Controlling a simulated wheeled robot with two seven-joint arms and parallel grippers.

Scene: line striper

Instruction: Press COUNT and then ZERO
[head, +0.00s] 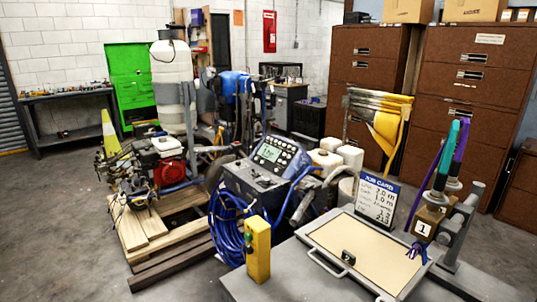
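A control console (265,170) of the line striper stands near the middle of the head view. Its tilted dark panel has a small lit greenish display (269,153) and several round knobs or buttons around it. The labels are too small to read, so I cannot tell which buttons are COUNT and ZERO. Neither of my grippers shows in this view.
A yellow box (258,250) with green buttons stands in front of the console, beside coiled blue hose (228,228). A grey bench (240,288) at front right bears a tan-topped tray (402,283), a job card (377,201) and teal-and-purple-handled tools. Open floor lies at left.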

